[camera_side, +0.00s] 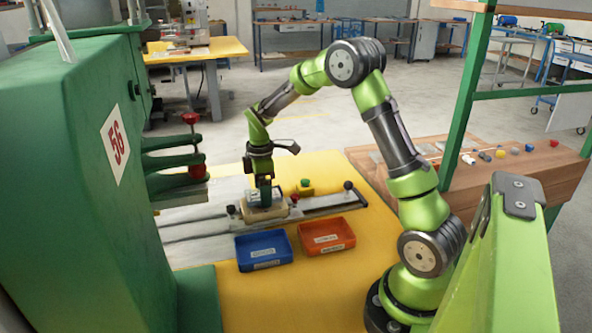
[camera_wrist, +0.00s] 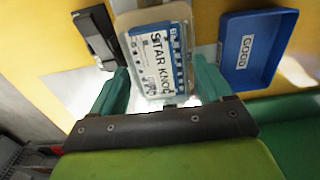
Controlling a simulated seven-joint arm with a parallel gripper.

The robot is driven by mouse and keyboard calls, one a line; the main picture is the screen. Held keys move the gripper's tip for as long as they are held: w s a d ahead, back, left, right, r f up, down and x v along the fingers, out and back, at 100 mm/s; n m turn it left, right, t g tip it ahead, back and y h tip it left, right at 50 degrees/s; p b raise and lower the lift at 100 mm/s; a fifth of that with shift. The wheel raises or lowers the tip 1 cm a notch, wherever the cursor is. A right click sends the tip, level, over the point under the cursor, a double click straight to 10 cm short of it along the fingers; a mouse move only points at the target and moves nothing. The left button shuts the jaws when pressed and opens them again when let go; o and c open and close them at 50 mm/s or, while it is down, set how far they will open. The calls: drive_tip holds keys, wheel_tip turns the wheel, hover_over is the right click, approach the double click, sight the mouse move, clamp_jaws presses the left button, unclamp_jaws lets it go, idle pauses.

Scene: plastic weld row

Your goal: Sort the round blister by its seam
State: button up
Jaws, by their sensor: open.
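My gripper (camera_side: 265,196) points down over a beige block on the slide. In the wrist view my gripper (camera_wrist: 161,72) is open, with one teal finger on each side of a blister pack (camera_wrist: 160,58). The pack has a clear front and a white and blue card reading STAR KNOB. I cannot tell whether the fingers touch it, and its seam is not clear. A blue tray (camera_side: 264,251) stands in front of the slide, and its label reads GOOD in the wrist view (camera_wrist: 233,72). An orange tray (camera_side: 326,236) stands to its right, its label too small to read.
The green press (camera_side: 85,170) marked 56 stands at left, its arms reaching toward the slide. A slide rail (camera_side: 322,204) with a black knob runs right. A red-brown bench (camera_side: 500,165) with small parts is at right. The yellow table front (camera_side: 300,290) is clear.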

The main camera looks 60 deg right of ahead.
drive_tip(key=c, duration=0.6)
drive_tip(key=shift+r, duration=0.1)
drive_tip(key=shift+c, duration=0.2)
drive_tip(key=shift+r, duration=2.2)
drive_tip(key=shift+r, duration=2.5)
